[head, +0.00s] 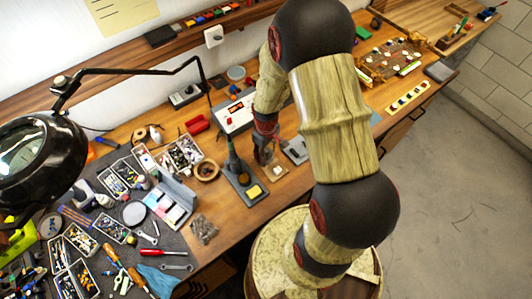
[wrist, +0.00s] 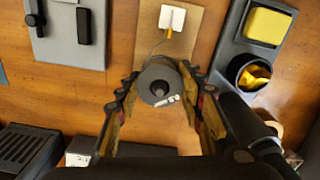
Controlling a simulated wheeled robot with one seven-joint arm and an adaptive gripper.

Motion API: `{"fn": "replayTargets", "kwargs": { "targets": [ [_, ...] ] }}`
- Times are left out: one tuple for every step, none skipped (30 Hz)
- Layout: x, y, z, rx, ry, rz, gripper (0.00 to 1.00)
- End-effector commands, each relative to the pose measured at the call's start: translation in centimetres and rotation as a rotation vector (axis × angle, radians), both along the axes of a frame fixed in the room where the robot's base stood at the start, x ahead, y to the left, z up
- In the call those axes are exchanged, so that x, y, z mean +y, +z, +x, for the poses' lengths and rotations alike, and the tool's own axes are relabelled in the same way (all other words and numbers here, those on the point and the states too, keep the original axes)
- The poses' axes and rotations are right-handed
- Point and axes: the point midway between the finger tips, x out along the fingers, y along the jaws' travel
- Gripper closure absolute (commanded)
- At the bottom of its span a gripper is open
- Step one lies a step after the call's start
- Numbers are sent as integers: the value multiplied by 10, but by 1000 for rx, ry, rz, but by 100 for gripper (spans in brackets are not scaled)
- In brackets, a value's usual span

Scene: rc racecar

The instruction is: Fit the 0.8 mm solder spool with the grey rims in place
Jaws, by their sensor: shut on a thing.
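In the wrist view my gripper (wrist: 159,88) is shut on a grey-rimmed spool (wrist: 157,72). The spool's round end with a dark centre hole and a small pale label faces the camera. A thin strand shows between the spool and a yellow-tipped white piece (wrist: 172,18) on a wooden board (wrist: 203,40). In the head view my gripper (head: 265,150) is over the bench, behind the wooden board (head: 276,181); the spool is too small to make out there. A grey plate with two black upright parts (wrist: 65,45) is at the wrist view's upper left; I cannot tell whether it is the spool's place.
A soldering stand with a yellow sponge (head: 254,191) is left of the board in the head view. A white-fronted instrument (head: 235,113) stands behind. A tape roll (head: 207,170), parts trays (head: 183,153) and tools crowd the left. Bare wood (wrist: 60,95) shows beside the gripper.

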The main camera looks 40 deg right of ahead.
Motion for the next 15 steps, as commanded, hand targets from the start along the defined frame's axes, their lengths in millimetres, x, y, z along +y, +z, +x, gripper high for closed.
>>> {"fn": "replayTargets", "kwargs": {
  "targets": [
    [0, -2, 0, 0, 0, 0, 95],
    [0, -3, 0, 0, 0, 0, 95],
    [0, -3, 0, -1, 0, 0, 95],
    [0, -3, 0, -1, 0, 0, 95],
    [0, -3, 0, -1, 0, 0, 95],
    [0, -3, 0, -1, 0, 0, 95],
    [0, -3, 0, -1, 0, 0, 95],
    [0, -3, 0, -1, 0, 0, 95],
    [0, -3, 0, -1, 0, 0, 95],
    [0, -3, 0, -1, 0, 0, 95],
    [0, -3, 0, -1, 0, 0, 95],
    [0, -3, 0, -1, 0, 0, 61],
    [0, -3, 0, -1, 0, 0, 59],
    [0, -3, 0, -1, 0, 0, 58],
    [0, -3, 0, -1, 0, 0, 55]
  ]
}}
